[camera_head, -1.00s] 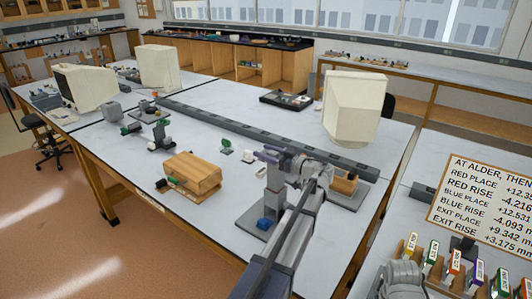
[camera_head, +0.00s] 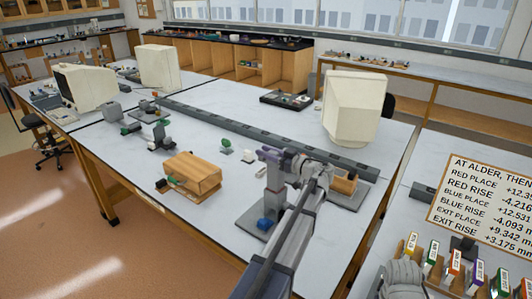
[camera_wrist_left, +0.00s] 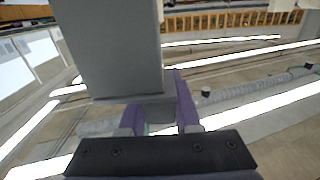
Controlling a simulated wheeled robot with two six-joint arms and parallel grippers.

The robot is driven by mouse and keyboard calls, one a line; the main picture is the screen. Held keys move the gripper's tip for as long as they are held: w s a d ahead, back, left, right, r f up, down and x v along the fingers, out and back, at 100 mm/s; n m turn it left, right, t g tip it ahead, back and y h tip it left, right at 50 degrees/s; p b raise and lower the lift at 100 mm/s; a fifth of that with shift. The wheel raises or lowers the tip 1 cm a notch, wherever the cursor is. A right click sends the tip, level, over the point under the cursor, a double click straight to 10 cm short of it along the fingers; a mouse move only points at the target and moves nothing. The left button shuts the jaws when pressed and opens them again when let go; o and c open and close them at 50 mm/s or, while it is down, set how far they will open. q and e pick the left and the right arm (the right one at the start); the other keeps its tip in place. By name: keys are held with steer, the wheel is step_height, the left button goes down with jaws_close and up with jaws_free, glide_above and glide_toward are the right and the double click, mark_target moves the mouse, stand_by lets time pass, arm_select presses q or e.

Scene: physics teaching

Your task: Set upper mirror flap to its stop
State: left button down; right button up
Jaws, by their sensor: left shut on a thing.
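My left gripper (camera_head: 268,156), with purple fingers, is above the near part of the bench, at the top of a grey upright stand (camera_head: 274,184). In the left wrist view the gripper (camera_wrist_left: 158,117) is shut on a grey block-like part (camera_wrist_left: 110,48), which fills the upper middle. I cannot tell for sure whether this part is the upper mirror flap, nor its angle to any stop. The stand has a flat grey base plate (camera_head: 246,223) with a blue piece (camera_head: 264,223) on it. My arm hides the stand's right side.
A long dark rail (camera_head: 240,128) crosses the bench behind the gripper. A wooden box (camera_head: 192,172) stands to the left, and a wooden block (camera_head: 345,184) sits close right of my arm. A cream monitor (camera_head: 354,105) stands behind. Clear bench lies between box and stand.

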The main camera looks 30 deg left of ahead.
arm_select(q)
steer(key=shift+r, duration=0.1)
steer(key=m, duration=0.1)
steer(key=w+r+m+p, duration=0.1)
steer(key=m, duration=0.1)
steer(key=shift+r+m, duration=0.15)
steer(key=shift+m, duration=0.15)
steer(key=shift+w+d+r+m+p, duration=0.1)
steer(key=shift+w+r+m+p, duration=0.2)
steer(key=shift+m, duration=0.5)
steer(key=shift+w+r+m+p, duration=0.15)
steer(key=shift+w+m, duration=0.2)
steer(key=shift+m, duration=0.45)
steer(key=shift+w+d+r+m+p, duration=0.1)
steer(key=shift+w+m+p, duration=0.2)
steer(key=shift+m, duration=0.5)
steer(key=shift+w, duration=0.15)
steer(key=c, duration=0.6)
jaws_free()
steer(key=shift+f, duration=0.1)
steer(key=d, duration=0.7)
steer(key=shift+s+d, duration=0.35)
steer(key=shift+s, duration=0.05)
